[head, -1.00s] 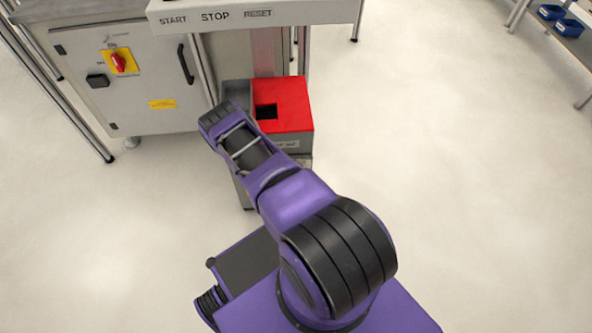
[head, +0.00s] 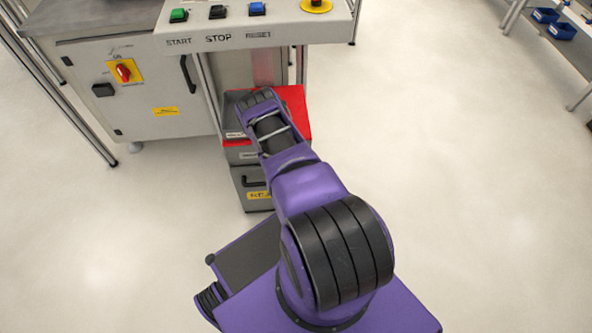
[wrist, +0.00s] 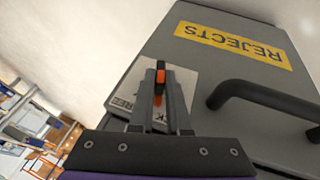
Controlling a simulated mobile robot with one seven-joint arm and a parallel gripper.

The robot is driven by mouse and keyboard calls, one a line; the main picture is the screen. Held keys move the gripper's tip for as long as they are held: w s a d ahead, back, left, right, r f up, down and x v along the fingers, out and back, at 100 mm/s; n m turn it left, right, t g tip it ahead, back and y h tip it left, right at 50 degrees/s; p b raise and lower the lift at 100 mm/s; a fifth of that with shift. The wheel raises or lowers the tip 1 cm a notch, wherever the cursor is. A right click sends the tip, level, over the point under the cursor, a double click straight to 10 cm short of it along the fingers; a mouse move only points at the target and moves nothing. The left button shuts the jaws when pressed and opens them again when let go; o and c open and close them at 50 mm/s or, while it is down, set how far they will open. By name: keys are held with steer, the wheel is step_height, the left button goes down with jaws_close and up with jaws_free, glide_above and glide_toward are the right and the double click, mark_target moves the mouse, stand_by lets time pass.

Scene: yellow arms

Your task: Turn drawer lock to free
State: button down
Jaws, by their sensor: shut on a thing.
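The grey drawer (wrist: 215,70) carries a yellow REJECTS label (wrist: 232,41) and a black bar handle (wrist: 265,97). The drawer front also shows in the head view (head: 238,182), below a red-topped box. The lock knob (wrist: 160,76), black with an orange mark, sits on a pale plate (wrist: 184,82) beside the handle. FREE is legible at the plate's edge; other lettering is partly hidden by my fingers. My gripper (wrist: 161,88) is shut on the knob, one finger on each side. In the head view my arm hides the gripper and the lock.
A control panel with START, STOP and RESET buttons (head: 217,12) overhangs the drawer unit. A grey cabinet (head: 150,110) with a red switch stands to the left. The floor (head: 440,180) to the right is clear. Shelving with blue bins (head: 545,15) is at upper right.

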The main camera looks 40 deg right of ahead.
steer(key=shift+s+d+r+m+t+y+p, duration=0.1)
steer(key=shift+s+d+m+t+y+p, duration=0.1)
steer(key=shift+y+p, duration=0.25)
steer(key=shift+s+d+m+t+y+p, duration=0.1)
steer(key=shift+t+y+p, duration=0.1)
steer(key=shift+y+p, duration=0.25)
steer(key=shift+s+f+t+y+b, duration=0.1)
steer(key=shift+f+t+y+b, duration=0.2)
steer(key=shift+t+y+b, duration=0.3)
steer(key=shift+d+f+m+t+y+b, duration=0.1)
steer(key=shift+f+m+t+y+b, duration=0.2)
steer(key=shift+y+b, duration=0.5)
steer(key=b, duration=0.3)
steer(key=t+y+b, duration=0.1)
steer(key=b, duration=0.1)
steer(key=shift+d+f+b, duration=0.1)
steer(key=shift+f+b, duration=0.15)
steer(key=shift+b, duration=0.15)
steer(key=shift+r+m+y+b, duration=0.15)
steer(key=shift+m+y+b, duration=0.15)
steer(key=shift+y+b, duration=0.35)
steer(key=shift+r+t+y, duration=0.25)
steer(key=shift+r+t, duration=0.1)
steer(key=shift+t, duration=0.15)
steer(key=shift+s+d+f+m+t+y, duration=0.1)
steer(key=shift+m+t+y, duration=0.3)
steer(key=shift+t+y, duration=0.6)
steer(key=shift+y, duration=0.3)
